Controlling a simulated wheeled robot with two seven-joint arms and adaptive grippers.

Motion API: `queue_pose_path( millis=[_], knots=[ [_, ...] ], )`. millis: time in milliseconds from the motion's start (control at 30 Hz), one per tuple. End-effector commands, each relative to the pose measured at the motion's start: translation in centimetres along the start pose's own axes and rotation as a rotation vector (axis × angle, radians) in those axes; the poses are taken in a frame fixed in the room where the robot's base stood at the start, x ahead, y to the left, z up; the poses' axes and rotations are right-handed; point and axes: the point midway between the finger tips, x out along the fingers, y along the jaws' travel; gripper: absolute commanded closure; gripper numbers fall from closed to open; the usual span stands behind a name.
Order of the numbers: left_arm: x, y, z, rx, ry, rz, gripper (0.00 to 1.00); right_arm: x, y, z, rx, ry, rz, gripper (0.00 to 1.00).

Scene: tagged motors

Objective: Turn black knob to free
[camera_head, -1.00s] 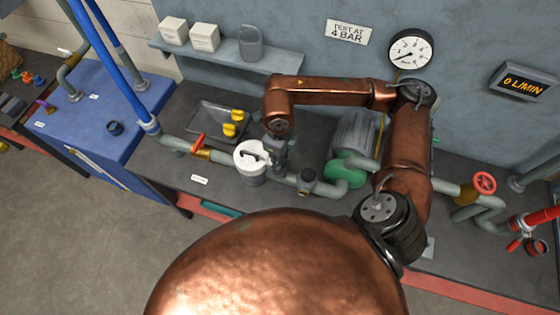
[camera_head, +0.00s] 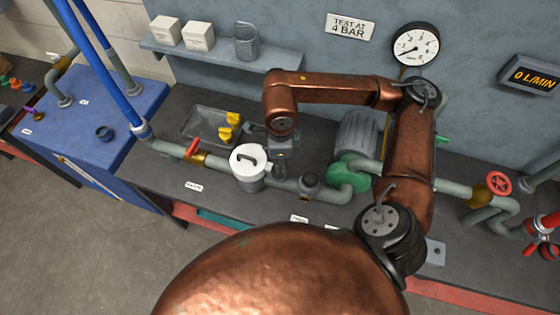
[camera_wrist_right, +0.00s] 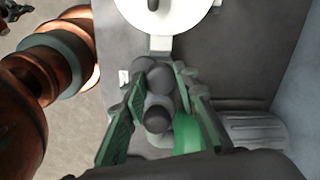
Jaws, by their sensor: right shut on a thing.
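A dark round knob (camera_wrist_right: 157,78) sits on the grey pipe run beside the white-lidded pot (camera_head: 248,161). My right gripper (camera_wrist_right: 160,86) reaches down over it from above, with a green-padded finger on each side, shut on it. Another dark rounded part (camera_wrist_right: 157,118) shows between the fingers, nearer the green pump. In the head view my right gripper (camera_head: 282,148) is small and partly hidden under my copper wrist, so the knob's turn position cannot be read.
The green pump (camera_head: 350,172) with its grey motor (camera_head: 358,135) stands to the right. A red lever (camera_head: 192,147) and a red wheel (camera_head: 499,183) sit on the piping. The pressure gauge (camera_head: 415,44) hangs behind; the display (camera_head: 533,77) reads 0 L/MIN.

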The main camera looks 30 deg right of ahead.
Motion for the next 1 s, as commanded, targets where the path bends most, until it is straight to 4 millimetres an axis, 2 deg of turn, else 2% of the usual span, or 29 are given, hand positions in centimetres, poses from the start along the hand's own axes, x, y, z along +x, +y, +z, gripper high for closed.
queue_pose_path(
  millis=[233,267,500,833,1000],
  knots=[
    [0.0,0.0,0.0,0.000,0.000,0.000,1.00,0.0,-0.1,-0.1,0.001,0.002,-0.003,0.98],
    [0.0,0.0,0.0,0.000,0.000,0.000,1.00,0.0,-0.1,-0.1,0.001,0.002,-0.003,0.73],
    [0.0,0.0,0.0,0.000,0.000,0.000,1.00,0.0,-0.1,0.0,0.001,0.001,-0.002,0.56],
    [0.0,-0.2,0.1,-0.001,0.000,-0.002,1.00,-0.3,-0.1,0.0,0.000,0.000,-0.001,0.56],
    [0.0,-0.1,0.0,0.000,0.001,-0.001,1.00,-2.4,-0.1,0.1,0.000,-0.002,-0.004,0.56]
  ],
)
